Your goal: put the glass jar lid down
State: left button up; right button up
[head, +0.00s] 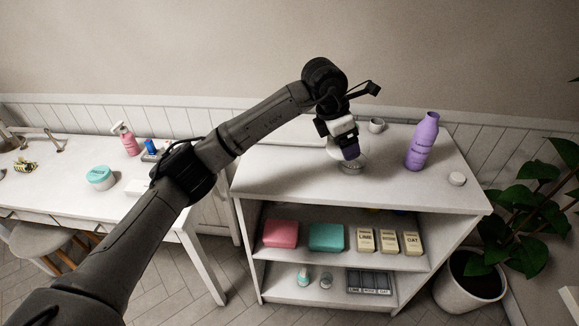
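My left arm reaches from the lower left to the top of the white shelf unit (290,170). My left gripper (346,146) points down over the shelf top, close above a small clear glass piece (352,166). A dark purple part shows at its fingertips; I cannot tell whether it is a finger or a held thing. The fingers and glass overlap, so I cannot tell whether they touch or whether the glass is jar or lid. A small round white piece (456,179) lies near the right edge of the shelf top. My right gripper is not in view.
A purple bottle (422,142) stands right of my gripper, and a small white cup (376,125) stands behind. Boxes fill the shelf below. A potted plant (470,275) stands at right.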

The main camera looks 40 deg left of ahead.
pick_arm(q)
jog(key=shift+s+a+f, duration=0.1)
jog(key=shift+s+a, duration=0.05)
jog(key=shift+a, duration=0.05)
jog(key=shift+m, duration=0.4)
jog(key=a+f, duration=0.2)
jog(key=a, duration=0.2)
jog(key=a+f+p, duration=0.1)
jog(key=a+f, duration=0.1)
jog(key=a, duration=0.2)
jog(key=a+f+p, duration=0.1)
jog(key=a+f, duration=0.2)
jog(key=shift+s+a, duration=0.25)
jog(key=shift+a, duration=0.15)
jog(key=shift+f+p, duration=0.75)
jog(key=shift+f, duration=1.25)
jog(key=shift+f, duration=0.15)
jog(key=o, duration=0.8)
